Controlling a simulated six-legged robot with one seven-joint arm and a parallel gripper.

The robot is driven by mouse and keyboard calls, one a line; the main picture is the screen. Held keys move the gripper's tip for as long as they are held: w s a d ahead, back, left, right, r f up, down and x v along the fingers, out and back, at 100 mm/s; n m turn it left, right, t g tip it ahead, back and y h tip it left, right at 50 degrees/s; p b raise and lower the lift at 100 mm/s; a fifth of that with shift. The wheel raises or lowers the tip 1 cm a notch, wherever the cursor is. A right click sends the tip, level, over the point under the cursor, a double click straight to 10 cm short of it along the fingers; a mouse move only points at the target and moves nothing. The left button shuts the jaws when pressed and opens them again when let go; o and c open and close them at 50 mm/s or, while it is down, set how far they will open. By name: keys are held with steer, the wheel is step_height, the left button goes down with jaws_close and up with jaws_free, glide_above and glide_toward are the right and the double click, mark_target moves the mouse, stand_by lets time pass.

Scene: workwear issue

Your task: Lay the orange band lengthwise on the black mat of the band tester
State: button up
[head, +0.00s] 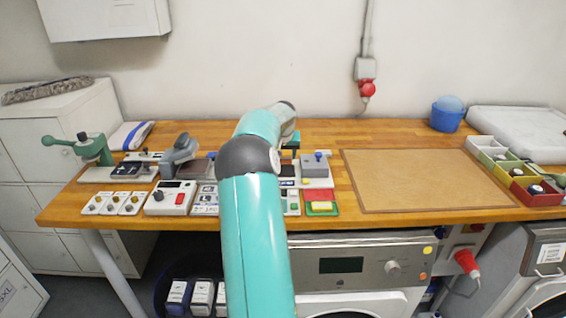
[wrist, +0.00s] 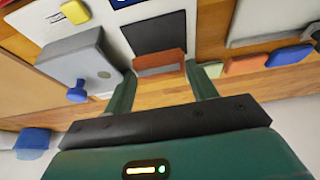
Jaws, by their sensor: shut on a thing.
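The orange band (wrist: 160,58) shows in the wrist view as an orange-brown strip spanning my gripper (wrist: 160,72). My gripper's two green fingers are shut on it, one at each end. The black mat (wrist: 155,33) lies on the tester's white base plate, just beyond the band in the wrist view. The height of the band above the plate is hard to tell. The band tester's grey block (wrist: 72,62) with a blue knob stands beside the mat; it also shows in the head view (head: 314,167). In the head view my arm hides the band and most of my gripper.
Coloured strips, including an orange one (wrist: 247,65) and a blue one (wrist: 290,55), lie beside the tester. A brown board (head: 425,180) lies to its right. Several devices, one with a red button (head: 170,197), crowd the bench's left. Coloured bins (head: 535,190) stand far right.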

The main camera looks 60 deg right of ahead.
steer(key=shift+w+d+f, duration=0.15)
steer(key=shift+d+f, duration=0.1)
steer(key=shift+f, duration=1.6)
steer(key=shift+f, duration=0.15)
steer(key=o, duration=0.9)
steer(key=shift+o, duration=0.2)
